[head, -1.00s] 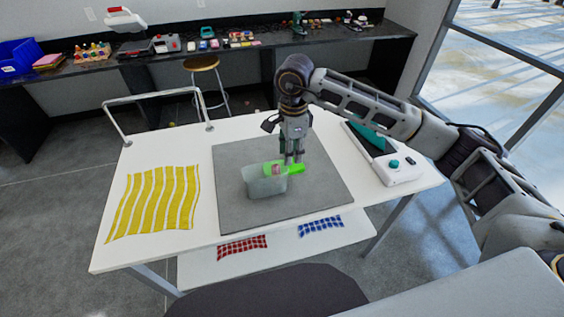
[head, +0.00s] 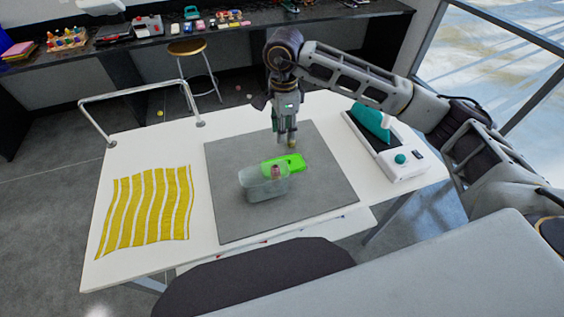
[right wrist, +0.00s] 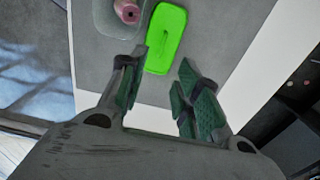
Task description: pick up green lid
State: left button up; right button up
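The bright green lid (head: 294,161) lies on the grey mat (head: 232,222), just behind and right of a clear container (head: 262,186) holding a pinkish item (head: 276,171). In the right wrist view the lid (right wrist: 166,40) lies flat beside the container (right wrist: 103,18), with the pink item (right wrist: 127,10) inside. My right gripper (head: 286,142) points down behind the lid in the head view, clear of it. In the wrist view its fingers (right wrist: 163,62) are apart and empty, with the lid beyond their tips. My left gripper is not in view.
A yellow striped cloth (head: 147,207) lies on the white table (head: 222,252) at left. A white and teal device (head: 398,162) stands at right. A metal rail (head: 135,91) rises at the back left edge. The mat's right part is clear.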

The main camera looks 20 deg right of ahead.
jog(key=p, duration=0.1)
send_near(283, 158)
jog(key=s, duration=0.3)
jog(key=shift+a+f, duration=0.15)
jog(key=shift+a, duration=0.25)
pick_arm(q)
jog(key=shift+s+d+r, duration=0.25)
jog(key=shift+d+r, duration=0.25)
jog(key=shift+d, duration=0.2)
pick_arm(e)
jog(key=shift+f, duration=0.55)
jog(key=shift+f, duration=0.1)
jog(key=shift+w+f+p, duration=0.2)
jog(key=shift+f+p, duration=0.5)
jog(key=shift+f, duration=1.15)
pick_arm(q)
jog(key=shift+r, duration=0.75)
pick_arm(e)
jog(key=shift+f, duration=0.65)
jog(key=shift+c, duration=0.3)
